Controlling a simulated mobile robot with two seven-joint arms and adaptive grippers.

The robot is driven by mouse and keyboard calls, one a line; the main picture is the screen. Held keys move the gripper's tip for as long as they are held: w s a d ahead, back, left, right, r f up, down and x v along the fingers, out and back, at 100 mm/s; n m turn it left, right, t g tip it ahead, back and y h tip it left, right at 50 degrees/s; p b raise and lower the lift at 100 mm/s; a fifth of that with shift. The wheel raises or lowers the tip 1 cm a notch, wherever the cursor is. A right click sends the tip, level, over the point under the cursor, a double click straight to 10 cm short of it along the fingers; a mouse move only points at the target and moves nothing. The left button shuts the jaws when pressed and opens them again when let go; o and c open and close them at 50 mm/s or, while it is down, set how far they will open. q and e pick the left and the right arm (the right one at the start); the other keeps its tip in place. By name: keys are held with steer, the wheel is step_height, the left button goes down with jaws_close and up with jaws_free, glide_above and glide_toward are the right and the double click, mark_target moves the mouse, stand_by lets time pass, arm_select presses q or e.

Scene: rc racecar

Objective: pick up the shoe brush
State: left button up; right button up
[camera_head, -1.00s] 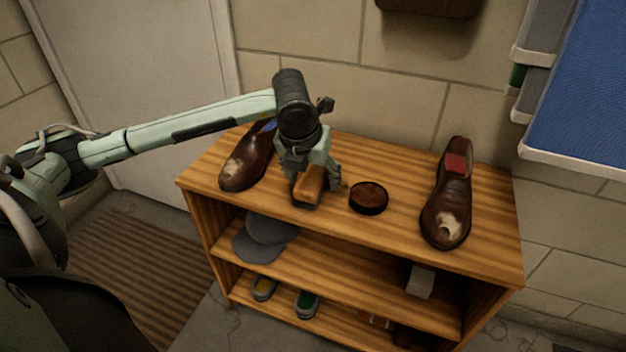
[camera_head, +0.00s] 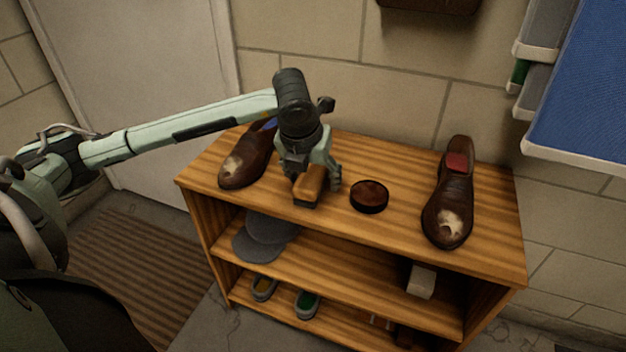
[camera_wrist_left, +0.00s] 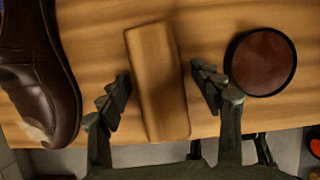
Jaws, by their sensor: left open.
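The shoe brush (camera_head: 308,190) is a brown wooden block lying on top of the wooden shelf unit. In the left wrist view the brush (camera_wrist_left: 158,80) shows its pale wooden back, slightly tilted. My left gripper (camera_head: 312,180) is over it, pointing down. In the left wrist view the open fingers (camera_wrist_left: 160,88) stand one on each side of the brush, with a gap on both sides. The head view partly hides the brush behind the gripper. My right gripper is in neither view.
A round tin of brown polish (camera_head: 369,196) sits just right of the brush. A worn brown shoe (camera_head: 246,162) stands at left, another (camera_head: 449,205) at right. The shelf top (camera_head: 400,228) is bare near its front edge. A wall stands behind.

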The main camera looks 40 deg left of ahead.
mark_target(314, 170)
arm_select(q)
steer(key=shift+c, duration=0.3)
steer(key=c, duration=1.2)
steer(key=shift+c, duration=0.2)
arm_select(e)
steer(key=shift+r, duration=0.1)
arm_select(q)
steer(key=shift+r+p, duration=0.45)
steer(key=shift+p, duration=0.25)
step_height(314, 170, up, 4)
steer(key=shift+w, duration=0.1)
steer(key=s+a+r+b, duration=0.3)
steer(key=s+a+r, duration=0.3)
steer(key=s+a, duration=0.2)
steer(key=shift+s+r, duration=0.25)
steer(key=shift+s, duration=0.15)
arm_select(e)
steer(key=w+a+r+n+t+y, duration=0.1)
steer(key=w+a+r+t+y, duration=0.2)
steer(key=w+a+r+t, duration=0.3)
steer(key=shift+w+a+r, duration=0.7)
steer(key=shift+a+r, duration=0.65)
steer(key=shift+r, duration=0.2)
